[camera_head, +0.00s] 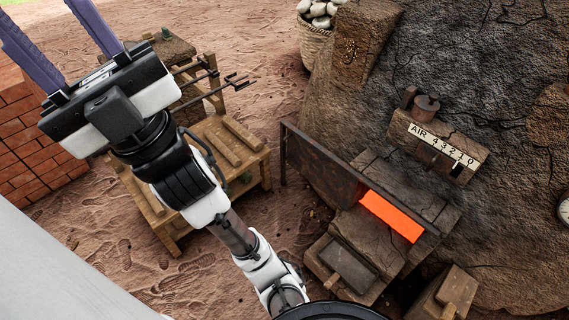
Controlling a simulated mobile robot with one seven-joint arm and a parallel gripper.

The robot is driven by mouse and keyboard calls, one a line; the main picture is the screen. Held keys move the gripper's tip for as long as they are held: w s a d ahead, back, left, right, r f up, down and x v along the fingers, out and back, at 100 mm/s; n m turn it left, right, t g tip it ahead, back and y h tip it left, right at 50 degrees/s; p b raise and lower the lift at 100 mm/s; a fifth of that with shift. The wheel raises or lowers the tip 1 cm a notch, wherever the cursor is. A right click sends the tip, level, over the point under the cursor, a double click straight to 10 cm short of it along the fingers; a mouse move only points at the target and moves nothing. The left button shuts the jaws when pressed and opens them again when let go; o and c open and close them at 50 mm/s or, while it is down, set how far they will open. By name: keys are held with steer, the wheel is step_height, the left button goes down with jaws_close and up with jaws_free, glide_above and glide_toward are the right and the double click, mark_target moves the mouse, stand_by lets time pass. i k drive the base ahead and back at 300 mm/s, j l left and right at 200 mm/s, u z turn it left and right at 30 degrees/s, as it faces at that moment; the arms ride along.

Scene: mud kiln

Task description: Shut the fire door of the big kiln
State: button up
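The big kiln (350,100) is a cracked mud dome filling the right side. Its fire mouth (392,216) glows orange low on the near side. The fire door (322,166) looks to be the dark rusty plate along a rail (402,214), standing left of the mouth and leaving the glow exposed. My gripper (58,40) is at the upper left, far from the door. Its two purple fingers are spread apart with nothing seen between them; their tips run out of the picture.
A wooden bench (220,150) stands between my gripper and the door. Dark iron tools (225,82) stick out from a stand behind it. A brick stack (28,142) is at the left. An air gauge plate (435,145) sits above the mouth. A basket of stones (315,38) is at the back.

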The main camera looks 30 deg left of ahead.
mark_target(335, 183)
steer(key=u, duration=0.45)
steer(key=i+j, duration=0.55)
steer(key=i, duration=0.3)
steer(key=i+j, duration=0.3)
steer(key=i+u, duration=0.05)
steer(key=i, duration=0.05)
